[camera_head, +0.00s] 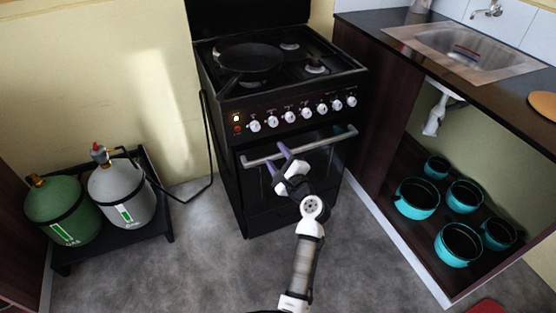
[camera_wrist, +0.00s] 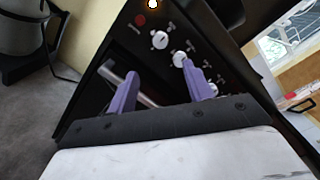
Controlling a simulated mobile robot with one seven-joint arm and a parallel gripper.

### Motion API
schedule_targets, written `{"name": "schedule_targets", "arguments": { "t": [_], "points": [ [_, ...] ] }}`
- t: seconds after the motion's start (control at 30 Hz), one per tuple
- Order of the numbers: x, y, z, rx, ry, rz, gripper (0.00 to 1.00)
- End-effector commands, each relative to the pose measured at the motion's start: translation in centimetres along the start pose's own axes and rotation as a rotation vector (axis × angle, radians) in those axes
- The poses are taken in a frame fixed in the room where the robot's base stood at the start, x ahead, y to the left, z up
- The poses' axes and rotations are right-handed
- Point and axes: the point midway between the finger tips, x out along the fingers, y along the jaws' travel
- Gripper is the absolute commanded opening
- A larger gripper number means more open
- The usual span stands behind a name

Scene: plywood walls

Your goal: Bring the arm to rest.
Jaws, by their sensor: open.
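My gripper (camera_head: 279,161) has purple fingers and is at the end of my white arm, in front of the black stove (camera_head: 280,110). In the head view its fingers overlap the oven door's metal handle (camera_head: 324,141). In the wrist view my gripper (camera_wrist: 162,90) is open, with its two purple fingers apart and nothing held between them. The handle (camera_wrist: 135,87) shows beyond and between the fingers. I cannot tell whether a finger touches it. The oven door looks shut.
A black pan (camera_head: 250,60) sits on the hob. A green gas cylinder (camera_head: 62,209) and a grey one (camera_head: 122,193) stand at left. Several teal pots (camera_head: 417,198) sit under the sink (camera_head: 480,48) at right. Grey floor (camera_head: 190,255) is clear left of my arm.

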Motion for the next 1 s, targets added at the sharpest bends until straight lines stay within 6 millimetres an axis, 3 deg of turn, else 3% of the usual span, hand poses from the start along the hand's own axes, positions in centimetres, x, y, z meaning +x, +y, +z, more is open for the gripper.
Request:
{"name": "schedule_targets", "arguments": {
  "t": [0.57,0.67,0.77,1.0],
  "points": [
    [-0.4,0.0,0.1,-0.003,-0.001,0.001,0.51],
    [0.0,-0.3,0.9,-0.079,-0.003,0.013,0.51],
    [0.9,-1.3,3.2,-0.306,0.000,0.044,0.51],
    [2.4,-6.1,10.9,-1.237,0.086,0.142,0.51]
  ]
}}
